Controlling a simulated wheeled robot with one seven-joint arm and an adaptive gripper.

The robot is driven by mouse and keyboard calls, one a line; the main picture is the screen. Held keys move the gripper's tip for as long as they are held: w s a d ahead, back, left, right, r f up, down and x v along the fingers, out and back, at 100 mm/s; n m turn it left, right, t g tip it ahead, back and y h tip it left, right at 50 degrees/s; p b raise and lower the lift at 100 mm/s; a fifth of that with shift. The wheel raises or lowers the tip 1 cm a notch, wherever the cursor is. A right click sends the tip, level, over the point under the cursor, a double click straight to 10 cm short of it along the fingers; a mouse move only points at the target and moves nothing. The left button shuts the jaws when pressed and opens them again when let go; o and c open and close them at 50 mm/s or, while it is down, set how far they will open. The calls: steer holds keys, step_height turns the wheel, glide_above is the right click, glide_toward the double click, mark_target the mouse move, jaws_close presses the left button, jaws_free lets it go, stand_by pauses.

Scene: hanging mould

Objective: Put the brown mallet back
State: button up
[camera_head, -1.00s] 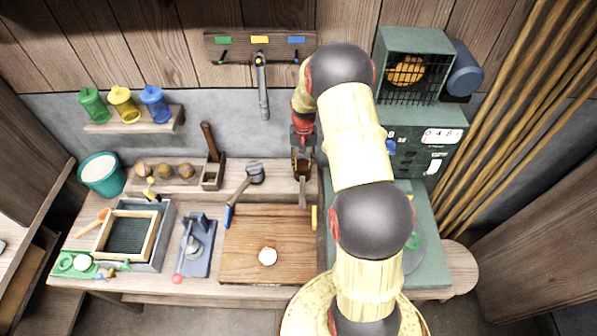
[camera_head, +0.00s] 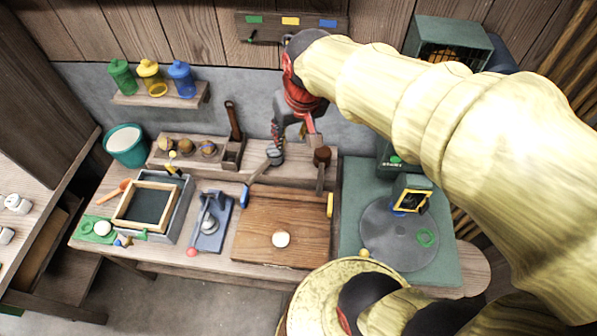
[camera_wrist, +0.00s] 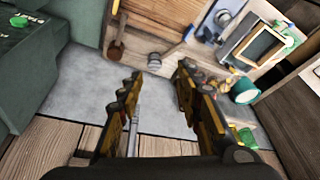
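The brown mallet (camera_head: 322,157) has a dark brown cylindrical head and rests at the back of the bench, its handle pointing towards the front beside the wooden board (camera_head: 280,215). It also shows in the wrist view (camera_wrist: 115,50), beyond my fingers and apart from them. My gripper (camera_head: 290,128) is in front of the grey wall, below the hanging rack (camera_head: 291,30). In the wrist view my gripper (camera_wrist: 157,75) has its fingers apart. A grey rod (camera_wrist: 133,120) shows between them; I cannot tell its distance. My arm hides the rack's lower middle.
A grey-headed hammer (camera_head: 274,155) lies left of the mallet. A shelf (camera_head: 165,97) with coloured jars is on the wall at left. A round grey disc (camera_head: 400,234) lies on the green bench at right.

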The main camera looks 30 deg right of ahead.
steer(key=s+a+r+n+t, duration=0.1)
steer(key=s+a, duration=0.4)
steer(key=s, duration=0.6)
steer(key=shift+s+r+n+t, duration=0.35)
steer(key=shift+r+n, duration=0.15)
steer(key=shift+r, duration=0.15)
